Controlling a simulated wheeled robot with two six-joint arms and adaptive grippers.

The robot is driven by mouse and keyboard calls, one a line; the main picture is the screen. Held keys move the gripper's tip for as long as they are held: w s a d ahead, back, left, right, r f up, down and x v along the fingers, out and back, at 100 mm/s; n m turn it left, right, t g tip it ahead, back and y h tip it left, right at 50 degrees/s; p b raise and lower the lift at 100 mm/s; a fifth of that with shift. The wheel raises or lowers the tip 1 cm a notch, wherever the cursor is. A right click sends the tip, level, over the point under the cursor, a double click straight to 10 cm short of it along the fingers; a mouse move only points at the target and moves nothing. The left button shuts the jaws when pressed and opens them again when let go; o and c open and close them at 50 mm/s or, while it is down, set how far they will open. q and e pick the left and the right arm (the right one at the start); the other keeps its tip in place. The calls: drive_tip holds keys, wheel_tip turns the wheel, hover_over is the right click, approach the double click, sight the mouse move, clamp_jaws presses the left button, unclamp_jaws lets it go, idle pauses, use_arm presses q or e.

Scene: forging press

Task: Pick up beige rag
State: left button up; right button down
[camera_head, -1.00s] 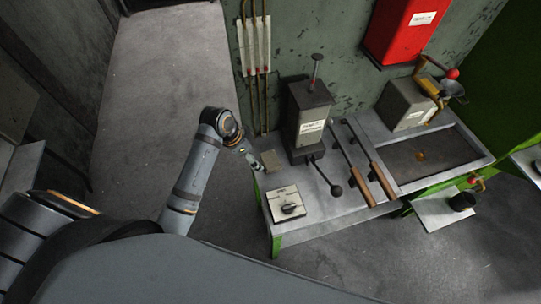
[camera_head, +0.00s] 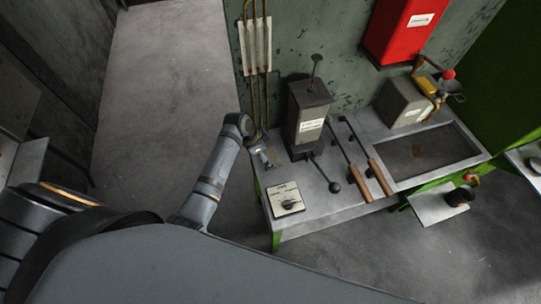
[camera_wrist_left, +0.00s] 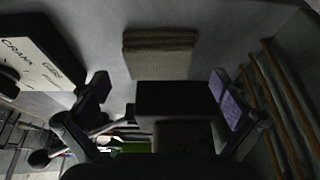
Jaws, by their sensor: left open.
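The beige rag (camera_wrist_left: 160,56) lies as a folded, flat rectangle on the grey bench top, in the upper middle of the left wrist view. In the head view the rag (camera_head: 274,157) is small and partly covered by my left gripper, near the bench's left end beside the dark press. My left gripper (camera_head: 264,153) is over that end of the bench. In the left wrist view my left gripper (camera_wrist_left: 160,90) has its two fingers wide apart, with nothing between them. The rag shows beyond the fingertips, apart from them. My right gripper is not in view.
The dark press (camera_head: 308,117) with its lever stands right of the rag. A white control box (camera_head: 287,198) with a black knob sits in front. Brass pipes (camera_head: 257,75) run down the wall behind.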

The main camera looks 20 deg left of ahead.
use_arm(q)
drive_tip(key=shift+x, duration=1.15)
drive_tip(key=c, duration=1)
drive_tip(key=shift+r, duration=0.1)
drive_tip(key=shift+c, duration=0.2)
